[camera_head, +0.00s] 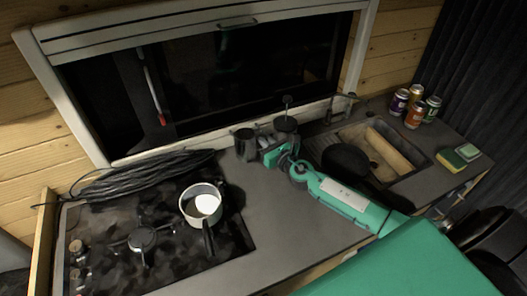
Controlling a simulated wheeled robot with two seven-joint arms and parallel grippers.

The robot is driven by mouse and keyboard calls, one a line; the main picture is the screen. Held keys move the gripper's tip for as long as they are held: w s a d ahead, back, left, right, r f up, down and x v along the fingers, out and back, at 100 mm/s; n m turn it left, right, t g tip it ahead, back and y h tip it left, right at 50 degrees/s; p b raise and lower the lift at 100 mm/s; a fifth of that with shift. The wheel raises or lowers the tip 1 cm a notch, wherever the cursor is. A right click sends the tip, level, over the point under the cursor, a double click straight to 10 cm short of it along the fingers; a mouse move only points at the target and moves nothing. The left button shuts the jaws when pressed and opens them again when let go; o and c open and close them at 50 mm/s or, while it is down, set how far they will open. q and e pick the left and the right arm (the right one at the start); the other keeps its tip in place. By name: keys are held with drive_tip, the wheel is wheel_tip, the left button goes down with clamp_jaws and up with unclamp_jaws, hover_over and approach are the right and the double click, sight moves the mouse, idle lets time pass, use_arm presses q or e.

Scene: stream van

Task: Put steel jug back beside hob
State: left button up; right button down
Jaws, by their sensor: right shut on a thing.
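The steel jug (245,143) looks dark grey in this light. It is upright at the back of the worktop, to the right of the hob (142,239) and below the window. My right gripper (263,147) reaches in from the right, low over the counter, and is shut on the jug's right side. The gripper partly hides the contact, and I cannot tell whether the jug's base touches the worktop. My left gripper is not in view.
A white saucepan (201,202) with a dark handle stands on the hob. Black cable (150,176) lies behind it. A dark pot (286,126) stands behind my gripper. The sink (374,150), several cans (414,114) and a sponge (453,160) are right. The front-middle worktop (275,225) is clear.

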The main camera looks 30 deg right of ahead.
drive_tip(key=shift+f+b, duration=1.3)
drive_tip(key=shift+f, duration=0.85)
drive_tip(key=shift+f, duration=0.1)
drive_tip(key=shift+f, duration=0.15)
drive_tip(key=c, duration=1.6)
unclamp_jaws()
drive_tip(key=shift+o, duration=0.2)
drive_tip(key=shift+r, duration=0.25)
drive_tip(key=s, duration=0.3)
drive_tip(key=s+d+b, duration=0.1)
drive_tip(key=s, duration=0.3)
drive_tip(key=s+b, duration=0.1)
drive_tip(key=s, duration=0.2)
drive_tip(key=shift+s+d+f, duration=0.15)
drive_tip(key=shift+s+d, duration=0.15)
drive_tip(key=shift+s, duration=0.05)
drive_tip(key=shift+s+d, duration=0.1)
drive_tip(key=shift+s, duration=0.5)
